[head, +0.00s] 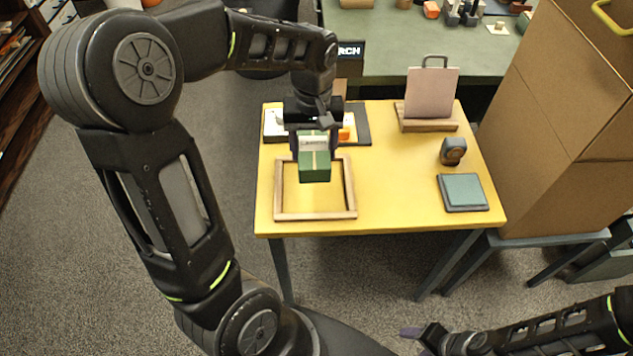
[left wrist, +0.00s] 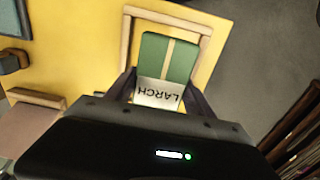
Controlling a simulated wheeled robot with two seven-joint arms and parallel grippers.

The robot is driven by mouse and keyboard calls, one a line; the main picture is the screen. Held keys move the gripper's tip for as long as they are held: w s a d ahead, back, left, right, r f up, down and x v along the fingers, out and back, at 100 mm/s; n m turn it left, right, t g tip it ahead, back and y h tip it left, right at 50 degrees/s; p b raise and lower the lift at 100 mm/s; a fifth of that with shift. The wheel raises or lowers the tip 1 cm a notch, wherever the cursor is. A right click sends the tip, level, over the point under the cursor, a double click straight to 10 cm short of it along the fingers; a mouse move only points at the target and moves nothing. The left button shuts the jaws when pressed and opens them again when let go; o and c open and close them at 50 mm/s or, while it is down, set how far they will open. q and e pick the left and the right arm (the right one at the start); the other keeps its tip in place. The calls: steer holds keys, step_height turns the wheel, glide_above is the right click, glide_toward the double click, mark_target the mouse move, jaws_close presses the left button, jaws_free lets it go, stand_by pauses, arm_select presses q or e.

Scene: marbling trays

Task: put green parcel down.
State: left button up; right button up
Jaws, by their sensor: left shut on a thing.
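The green parcel (head: 315,170) has a pale band and a white label, which reads LARCH in the left wrist view (left wrist: 170,56). My left gripper (head: 315,145) is shut on it, with a finger on each side. The parcel shows over the wooden frame (head: 279,192) on the yellow table, toward the frame's far side. The frame also shows in the left wrist view (left wrist: 172,18). I cannot tell how high the parcel is above the table. My right arm is at the bottom right; its gripper (head: 415,335) is off the table, and its opening is unclear.
Behind the parcel lie a dark-edged board (head: 362,125) and an orange item (head: 347,128). A wooden stand (head: 428,126) holds a pinkish panel. A dark rounded device (head: 453,151) and a grey-green pad (head: 463,191) are at the right. Yellow tabletop (head: 400,180) between frame and pad is clear.

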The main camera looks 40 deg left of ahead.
arm_select(q)
steer(key=shift+f, duration=3.15)
steer(key=shift+f, duration=1.85)
steer(key=shift+f, duration=0.1)
steer(key=shift+f, duration=0.15)
steer(key=o, duration=1.7)
steer(key=shift+o, duration=0.2)
step_height(320, 180, up, 12)
steer(key=shift+r, duration=0.25)
